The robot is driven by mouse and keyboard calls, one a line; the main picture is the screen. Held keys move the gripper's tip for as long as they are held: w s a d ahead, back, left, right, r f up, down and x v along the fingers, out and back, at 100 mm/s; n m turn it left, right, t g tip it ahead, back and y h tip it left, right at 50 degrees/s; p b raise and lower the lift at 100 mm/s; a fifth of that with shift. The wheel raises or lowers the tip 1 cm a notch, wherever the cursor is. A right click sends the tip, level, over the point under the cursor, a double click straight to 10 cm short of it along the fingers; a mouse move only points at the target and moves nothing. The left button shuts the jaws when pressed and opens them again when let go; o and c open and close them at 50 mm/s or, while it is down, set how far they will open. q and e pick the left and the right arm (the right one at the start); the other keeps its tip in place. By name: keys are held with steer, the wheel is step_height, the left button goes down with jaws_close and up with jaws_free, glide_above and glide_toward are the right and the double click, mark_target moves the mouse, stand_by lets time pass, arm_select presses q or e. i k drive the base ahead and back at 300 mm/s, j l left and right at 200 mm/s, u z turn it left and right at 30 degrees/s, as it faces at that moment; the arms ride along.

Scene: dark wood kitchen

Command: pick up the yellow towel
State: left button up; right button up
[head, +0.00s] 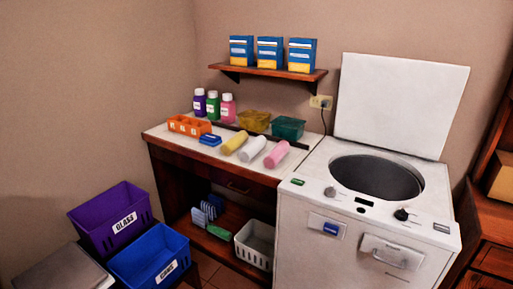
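A yellow rolled towel (234,142) lies on the white counter top (160,134). It is the leftmost of three rolled towels. A white towel (252,150) and a pink towel (277,154) lie to its right, side by side with it. A small blue item (210,140) lies just left of the yellow towel. Neither of my grippers shows in the head view.
A washer (360,230) with its lid (400,105) raised stands right of the counter. Bottles (213,106), an orange holder (189,126), a yellow bin (254,121) and a teal bin (288,128) stand behind the towels. Purple (95,215) and blue crates (135,262) stand lower left.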

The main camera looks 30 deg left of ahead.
mark_target(229, 146)
steer(key=j+u, duration=0.15)
steer(key=u, duration=0.35)
steer(key=i+j+u, duration=0.1)
steer(key=u, duration=0.4)
